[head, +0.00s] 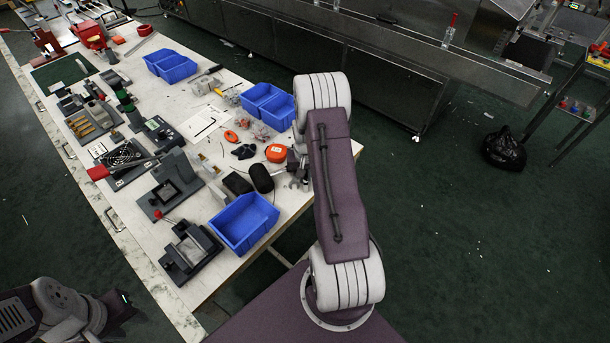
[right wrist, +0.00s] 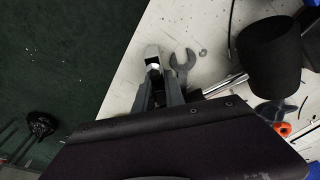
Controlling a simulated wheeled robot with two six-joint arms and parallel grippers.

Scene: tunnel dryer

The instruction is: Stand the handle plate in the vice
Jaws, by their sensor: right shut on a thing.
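My right gripper (right wrist: 160,85) is shut on a small pale grey piece (right wrist: 152,57), which may be the handle plate. Only its end shows between the dark fingers, over the table edge beside an open-ended wrench (right wrist: 182,67). In the head view my right arm hides most of this gripper and what it holds. A red, vice-like tool (head: 92,36) stands at the table's far end; I cannot tell for certain that it is the vice. My left arm shows at the bottom left, but its fingertips are not visible.
The long white table (head: 215,95) is crowded with fixtures. Blue bins (head: 244,222) stand along its right side. An orange tape measure (head: 276,153) and dark cylinders (right wrist: 268,43) lie near my right gripper. A conveyor machine (head: 350,50) stands across the open green floor.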

